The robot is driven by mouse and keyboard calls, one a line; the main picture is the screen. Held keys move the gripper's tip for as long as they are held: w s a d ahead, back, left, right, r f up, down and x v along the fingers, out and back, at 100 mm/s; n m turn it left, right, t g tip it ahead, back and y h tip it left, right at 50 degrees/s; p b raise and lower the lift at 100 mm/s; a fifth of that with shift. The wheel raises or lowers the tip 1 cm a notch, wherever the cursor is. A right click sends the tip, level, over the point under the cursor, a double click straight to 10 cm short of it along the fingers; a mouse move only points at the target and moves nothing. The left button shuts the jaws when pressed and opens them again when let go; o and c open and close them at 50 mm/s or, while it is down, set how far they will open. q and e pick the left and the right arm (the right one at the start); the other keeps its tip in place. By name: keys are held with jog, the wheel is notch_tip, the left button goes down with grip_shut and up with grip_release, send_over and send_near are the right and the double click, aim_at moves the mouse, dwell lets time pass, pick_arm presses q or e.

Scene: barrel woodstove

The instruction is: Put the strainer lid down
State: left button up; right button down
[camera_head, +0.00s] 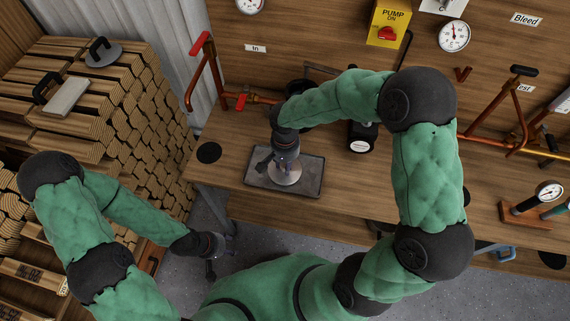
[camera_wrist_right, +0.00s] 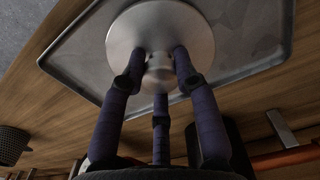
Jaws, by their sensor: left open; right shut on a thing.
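The strainer lid (camera_head: 287,178) is a round, pale metal disc over the grey metal tray (camera_head: 311,189) on the wooden bench. In the right wrist view the lid (camera_wrist_right: 126,30) has a central knob with dark fingers closed around it, and the tray (camera_wrist_right: 255,58) is behind it. My right gripper (camera_head: 285,160) is shut on the lid from above. I cannot tell whether the lid touches the tray. My left gripper (camera_head: 212,262) is open and empty, low over the grey floor in front of the bench.
A gauge on a wooden block (camera_head: 530,208) is at the right. Stacked firewood (camera_head: 120,110) fills the left.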

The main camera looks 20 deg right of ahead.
jog(key=c, duration=0.9)
grip_release()
jog(key=shift+c, duration=0.2)
jog(key=shift+r, duration=0.3)
notch_tip(320, 180, up, 12)
jog(key=p, duration=0.3)
jog(key=shift+f+p, duration=0.2)
jog(key=shift+p, duration=0.1)
